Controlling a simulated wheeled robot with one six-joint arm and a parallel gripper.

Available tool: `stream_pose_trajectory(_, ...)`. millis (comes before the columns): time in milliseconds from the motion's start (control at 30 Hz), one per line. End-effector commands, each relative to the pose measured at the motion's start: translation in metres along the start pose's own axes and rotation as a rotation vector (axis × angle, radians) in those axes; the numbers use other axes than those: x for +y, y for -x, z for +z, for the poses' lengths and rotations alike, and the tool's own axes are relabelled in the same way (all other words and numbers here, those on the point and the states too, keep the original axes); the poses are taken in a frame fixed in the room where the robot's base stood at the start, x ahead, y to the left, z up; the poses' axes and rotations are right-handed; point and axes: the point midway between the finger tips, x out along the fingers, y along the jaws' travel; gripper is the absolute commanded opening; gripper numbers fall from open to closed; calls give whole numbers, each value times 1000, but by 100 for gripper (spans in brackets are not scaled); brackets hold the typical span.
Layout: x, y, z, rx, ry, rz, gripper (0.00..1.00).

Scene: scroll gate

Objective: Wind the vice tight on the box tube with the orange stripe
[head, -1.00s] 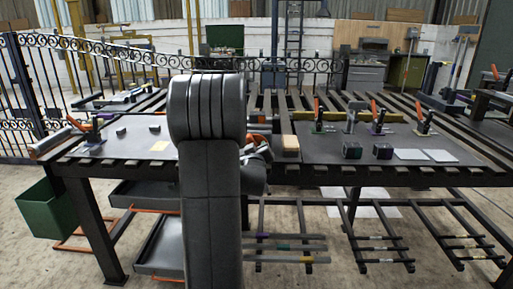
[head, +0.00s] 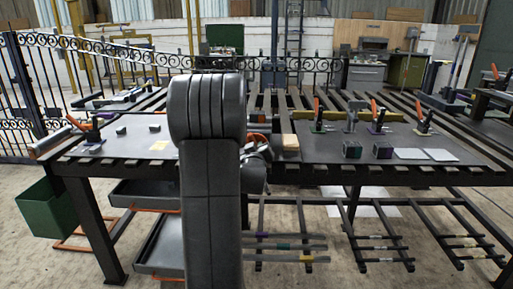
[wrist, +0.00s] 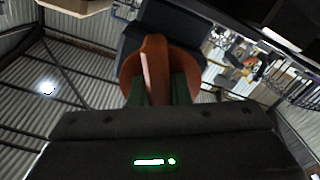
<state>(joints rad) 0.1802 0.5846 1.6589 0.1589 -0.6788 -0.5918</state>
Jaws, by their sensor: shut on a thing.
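In the wrist view my gripper (wrist: 160,98) is shut on an orange wheel-like handle (wrist: 154,62), with its dark green finger pads on either side of the spoke. A dark block (wrist: 180,20), perhaps the vice body, lies just beyond the handle. In the head view my arm hides the gripper and most of the vice; a bit of orange (head: 259,137) shows beside the arm at the bench's front edge. On the low rack lie tubes with purple, teal and yellow-orange bands; the yellow-orange one (head: 308,259) is nearest. I cannot tell whether a tube sits in the vice.
A tan block (head: 290,143) stands at the bench edge right of my arm. A green bin (head: 47,208) hangs at the left.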

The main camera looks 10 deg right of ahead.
Motion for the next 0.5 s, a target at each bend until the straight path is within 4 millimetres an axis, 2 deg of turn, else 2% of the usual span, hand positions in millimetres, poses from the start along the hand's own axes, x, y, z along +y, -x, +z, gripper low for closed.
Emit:
stream_pose_trajectory(233, -2, 0, 3, 2, -63, 1, 0)
stream_pose_trajectory(500, -4, 0, 4, 3, -246, 1, 0)
